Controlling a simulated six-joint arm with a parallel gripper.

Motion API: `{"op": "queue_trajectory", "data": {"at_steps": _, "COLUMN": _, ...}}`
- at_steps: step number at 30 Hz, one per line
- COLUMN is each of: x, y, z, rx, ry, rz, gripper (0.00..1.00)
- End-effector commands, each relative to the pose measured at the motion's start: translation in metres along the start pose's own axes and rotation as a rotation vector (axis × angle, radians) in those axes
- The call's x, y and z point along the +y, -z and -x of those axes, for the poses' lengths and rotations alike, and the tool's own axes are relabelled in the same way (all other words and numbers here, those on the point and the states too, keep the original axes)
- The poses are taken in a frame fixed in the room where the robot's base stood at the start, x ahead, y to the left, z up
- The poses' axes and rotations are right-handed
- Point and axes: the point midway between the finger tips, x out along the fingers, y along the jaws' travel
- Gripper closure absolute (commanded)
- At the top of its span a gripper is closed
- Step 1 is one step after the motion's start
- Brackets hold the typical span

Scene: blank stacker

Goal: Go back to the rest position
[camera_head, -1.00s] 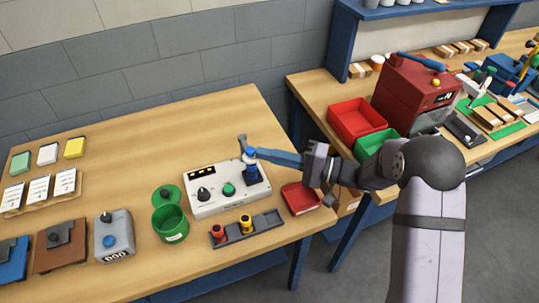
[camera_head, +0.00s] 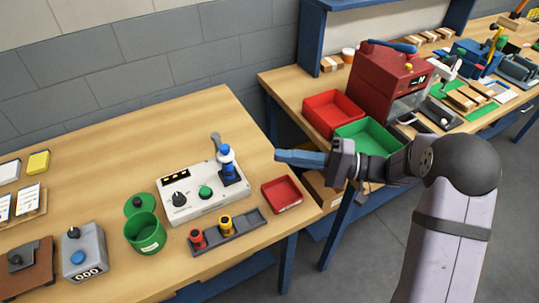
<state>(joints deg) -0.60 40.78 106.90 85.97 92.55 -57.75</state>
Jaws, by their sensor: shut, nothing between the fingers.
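My gripper (camera_head: 282,156) points left with its blue fingers shut and nothing between them. It hangs in front of the gap between the two tables, above and right of the small red tray (camera_head: 282,194). To its left stands the white control box (camera_head: 197,193) with a black knob, a green button and a blue stack (camera_head: 227,162) upright at its right end. The gripper is apart from the blue stack.
A grey rack (camera_head: 228,232) holds a red and a yellow piece in front of the box. A green canister (camera_head: 145,232) stands left. Red (camera_head: 333,113) and green (camera_head: 367,136) bins sit behind my gripper, beside a red machine (camera_head: 386,84).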

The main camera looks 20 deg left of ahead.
Motion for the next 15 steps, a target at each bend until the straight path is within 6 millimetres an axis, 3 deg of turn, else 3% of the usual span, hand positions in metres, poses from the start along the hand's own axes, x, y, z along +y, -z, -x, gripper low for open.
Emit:
{"op": "queue_trajectory", "data": {"at_steps": 6, "x": 0.001, "y": -0.005, "z": 0.02, "rx": 0.002, "ry": 0.001, "rz": 0.0, "gripper": 1.0}}
{"op": "queue_trajectory", "data": {"at_steps": 15, "x": -0.001, "y": -0.006, "z": 0.024, "rx": -0.001, "ry": 0.0, "rz": 0.0, "gripper": 1.0}}
